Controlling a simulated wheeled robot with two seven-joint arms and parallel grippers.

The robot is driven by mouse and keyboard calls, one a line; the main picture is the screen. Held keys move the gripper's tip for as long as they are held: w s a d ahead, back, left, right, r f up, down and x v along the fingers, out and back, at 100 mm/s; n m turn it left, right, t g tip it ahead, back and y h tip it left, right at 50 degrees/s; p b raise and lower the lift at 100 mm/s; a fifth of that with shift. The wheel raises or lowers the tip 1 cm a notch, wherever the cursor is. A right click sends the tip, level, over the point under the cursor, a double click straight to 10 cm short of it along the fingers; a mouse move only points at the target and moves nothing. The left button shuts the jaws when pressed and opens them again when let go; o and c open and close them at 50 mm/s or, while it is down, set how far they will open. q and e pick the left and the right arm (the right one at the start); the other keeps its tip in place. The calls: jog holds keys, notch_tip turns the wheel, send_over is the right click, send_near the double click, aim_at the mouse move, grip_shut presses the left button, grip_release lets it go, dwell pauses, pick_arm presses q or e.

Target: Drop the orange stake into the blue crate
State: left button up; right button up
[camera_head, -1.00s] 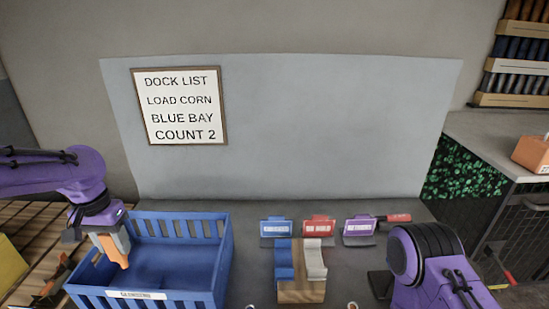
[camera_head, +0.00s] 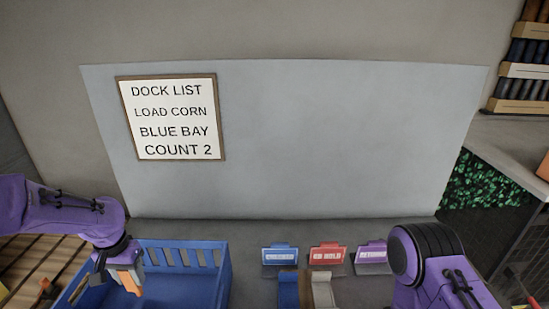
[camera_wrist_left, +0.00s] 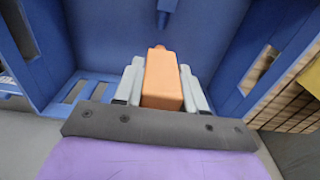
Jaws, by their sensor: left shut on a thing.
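My left gripper (camera_head: 120,277) is shut on the orange stake (camera_head: 131,281) and holds it over the blue crate (camera_head: 222,278) at the lower left of the head view. In the left wrist view the stake (camera_wrist_left: 163,78) sits between the two pale fingers, its far end pointing into the crate (camera_wrist_left: 95,40). The crate's blue walls and floor surround the stake there. The height of the stake above the crate floor is hard to tell. My right gripper is out of view; only part of my right arm shows at the lower right.
A row of small signs, blue (camera_head: 280,254), red (camera_head: 327,254) and purple (camera_head: 371,253), stands right of the crate. A blue and a white holder stand in front of them. A framed dock list (camera_head: 170,118) hangs on the back panel. A counter with shelves is at the right.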

pick_arm(q)
jog(key=shift+w+f, duration=0.75)
jog(key=shift+f, duration=0.15)
jog(key=shift+s+r, duration=0.1)
jog(key=shift+s, duration=0.05)
jog(key=o, duration=1.3)
jog(key=shift+s+r, duration=0.2)
jog(key=shift+s, duration=0.15)
jog(key=shift+c, duration=0.2)
jog(key=shift+w+f, duration=0.1)
jog(key=shift+w, duration=0.15)
jog(key=shift+r, duration=0.25)
notch_tip(320, 180, up, 10)
jog(key=shift+s+r+b, duration=0.1)
jog(key=shift+s+b, duration=0.05)
jog(key=shift+b, duration=0.95)
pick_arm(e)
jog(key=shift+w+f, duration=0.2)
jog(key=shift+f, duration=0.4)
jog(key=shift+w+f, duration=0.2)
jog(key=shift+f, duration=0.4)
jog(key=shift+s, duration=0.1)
